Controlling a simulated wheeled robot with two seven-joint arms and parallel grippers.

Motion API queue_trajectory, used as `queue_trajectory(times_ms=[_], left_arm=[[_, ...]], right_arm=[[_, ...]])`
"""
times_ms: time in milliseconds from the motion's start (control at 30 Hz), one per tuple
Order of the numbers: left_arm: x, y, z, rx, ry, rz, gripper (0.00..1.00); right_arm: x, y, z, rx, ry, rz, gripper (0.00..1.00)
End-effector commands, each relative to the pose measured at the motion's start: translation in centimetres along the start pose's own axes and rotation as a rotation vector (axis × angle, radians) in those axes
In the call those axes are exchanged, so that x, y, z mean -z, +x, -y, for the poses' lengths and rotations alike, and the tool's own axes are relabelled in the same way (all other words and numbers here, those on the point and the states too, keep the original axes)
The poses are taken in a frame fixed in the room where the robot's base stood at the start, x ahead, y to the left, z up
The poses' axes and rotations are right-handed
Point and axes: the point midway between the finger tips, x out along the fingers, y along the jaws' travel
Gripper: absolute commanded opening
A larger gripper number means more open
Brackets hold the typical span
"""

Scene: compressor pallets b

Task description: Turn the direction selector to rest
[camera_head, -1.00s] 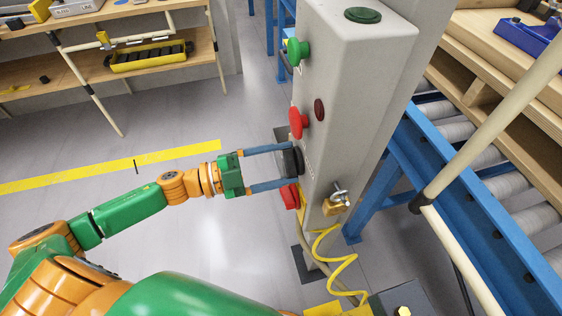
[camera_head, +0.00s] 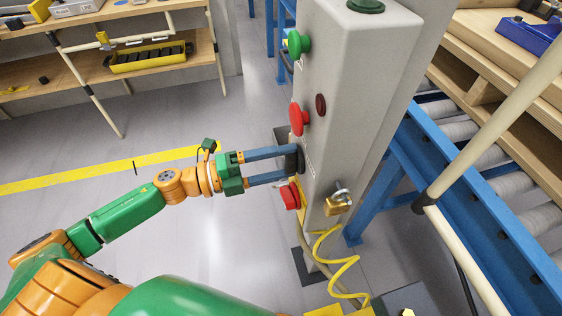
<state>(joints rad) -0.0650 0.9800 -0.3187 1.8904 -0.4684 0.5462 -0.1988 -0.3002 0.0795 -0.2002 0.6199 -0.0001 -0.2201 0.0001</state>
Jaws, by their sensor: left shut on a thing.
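The direction selector is a black knob (camera_head: 292,158) on the left-facing side of a grey control box (camera_head: 345,90), below a red mushroom button. My left gripper (camera_head: 286,162) is shut on this knob, with its two blue fingers reaching in from the left. The fingers hide much of the knob, so I cannot read its exact position. My right gripper is not in view.
A green button (camera_head: 297,46) and a red mushroom button (camera_head: 298,118) sit above the knob. A lower red piece (camera_head: 290,196), a brass padlock (camera_head: 338,205) and a coiled yellow cable (camera_head: 341,265) are close by. A blue roller conveyor (camera_head: 450,190) stands at right.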

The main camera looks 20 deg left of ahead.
Motion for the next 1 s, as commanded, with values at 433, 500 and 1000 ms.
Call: queue_trajectory(times_ms=[433,500,1000], left_arm=[[0.02,0.0,-0.05,-0.001,0.056,0.0,0.19],[0.02,0.0,-0.05,-0.001,0.056,0.0,0.19],[0.01,-0.11,-0.08,-0.001,0.055,0.0,1.0]], right_arm=[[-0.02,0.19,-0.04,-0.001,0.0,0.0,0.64],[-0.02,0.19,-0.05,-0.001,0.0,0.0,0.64],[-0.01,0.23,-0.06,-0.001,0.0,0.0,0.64]])
